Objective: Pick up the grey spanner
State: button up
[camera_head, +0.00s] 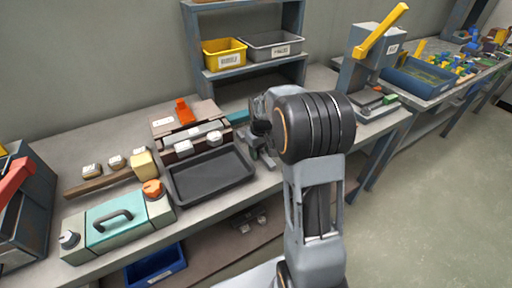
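I cannot make out a grey spanner for certain in the head view. My arm rises at the centre right and reaches left over the workbench (109,250). My gripper (262,145) is at the far side of the arm, over the bench just right of the black tray (213,196). The arm's large dark joint covers part of it and the bench behind. Its fingers are too small and dark to tell whether they are open, or whether they hold anything.
A teal case (118,221) with an orange knob stands front left. An open toolbox-like unit (187,128) stands behind the tray. A shelf holds a yellow bin (224,60) and a grey bin (272,52). A press with a yellow lever (381,30) stands right. Open floor lies front right.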

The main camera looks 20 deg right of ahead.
grip_shut()
jog(key=shift+r, duration=0.1)
dwell(0.4)
